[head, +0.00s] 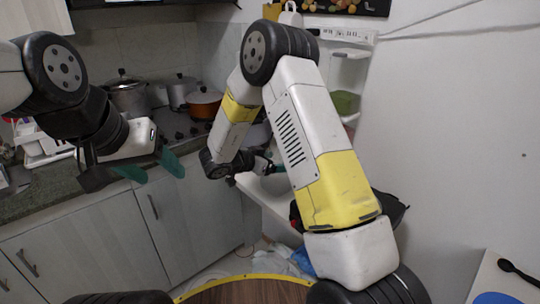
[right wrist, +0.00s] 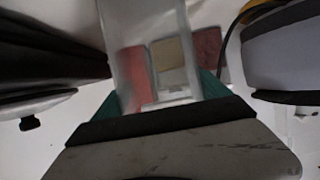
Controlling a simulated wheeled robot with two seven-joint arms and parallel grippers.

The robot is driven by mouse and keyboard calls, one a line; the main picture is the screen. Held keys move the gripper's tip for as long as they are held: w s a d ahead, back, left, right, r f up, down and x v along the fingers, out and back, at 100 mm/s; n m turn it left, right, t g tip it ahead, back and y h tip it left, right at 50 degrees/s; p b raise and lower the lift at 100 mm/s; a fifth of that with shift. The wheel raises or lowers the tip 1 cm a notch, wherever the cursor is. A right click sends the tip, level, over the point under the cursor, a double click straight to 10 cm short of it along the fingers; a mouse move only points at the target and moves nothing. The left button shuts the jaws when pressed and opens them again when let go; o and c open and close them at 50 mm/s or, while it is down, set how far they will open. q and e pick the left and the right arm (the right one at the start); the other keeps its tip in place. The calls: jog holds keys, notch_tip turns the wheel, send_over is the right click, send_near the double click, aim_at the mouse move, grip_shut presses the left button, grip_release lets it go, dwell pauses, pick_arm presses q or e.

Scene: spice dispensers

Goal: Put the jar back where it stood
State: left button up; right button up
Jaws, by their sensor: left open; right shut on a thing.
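A clear see-through jar (right wrist: 140,45) stands between the teal fingers of my right gripper (right wrist: 162,95) in the right wrist view. The gripper is shut on it. Red, tan and dark red patches show through and beside the jar; I cannot tell whether they are contents or things behind it. In the head view my right gripper (head: 268,168) is small and mostly hidden by my right arm, and I cannot make out the jar there. My left gripper (head: 152,168) is open and empty, in front of the counter's edge at the left.
Pots, one of them orange (head: 204,104), stand on the stove at the back. Grey cabinets (head: 90,240) run below the counter. A white shelf (head: 350,52) is on the right wall.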

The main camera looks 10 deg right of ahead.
jog(key=shift+f, duration=0.15)
jog(key=o, duration=1.9)
